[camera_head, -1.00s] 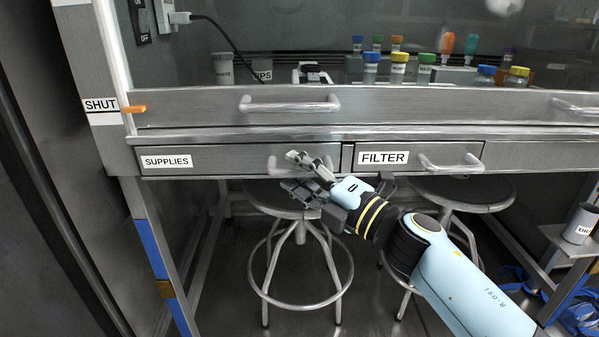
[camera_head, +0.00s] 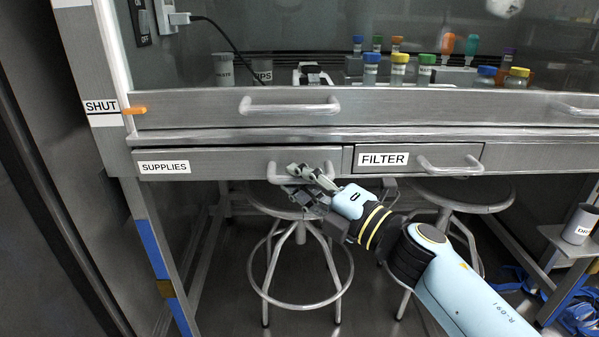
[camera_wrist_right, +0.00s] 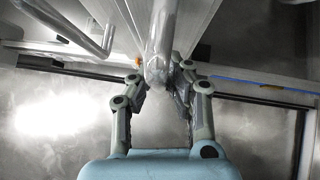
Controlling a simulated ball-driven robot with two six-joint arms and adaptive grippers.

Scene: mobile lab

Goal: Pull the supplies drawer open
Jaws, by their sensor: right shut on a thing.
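The supplies drawer (camera_head: 222,165) is the left drawer under the bench, with a white SUPPLIES label. Its front stands slightly forward of the filter drawer front, so it is open by a small amount. Its silver bar handle (camera_head: 275,175) is partly covered by my right gripper (camera_head: 298,180). The right gripper is shut on this handle. In the right wrist view the handle (camera_wrist_right: 160,45) runs between the two fingers (camera_wrist_right: 160,85). The inside of the drawer is hidden. My left gripper is not in view.
The filter drawer (camera_head: 430,158) is shut on the right, with its own handle (camera_head: 450,170). Metal stools (camera_head: 300,300) stand under the bench, below my right arm. The cabinet sash (camera_head: 400,108) is above, with vials behind it.

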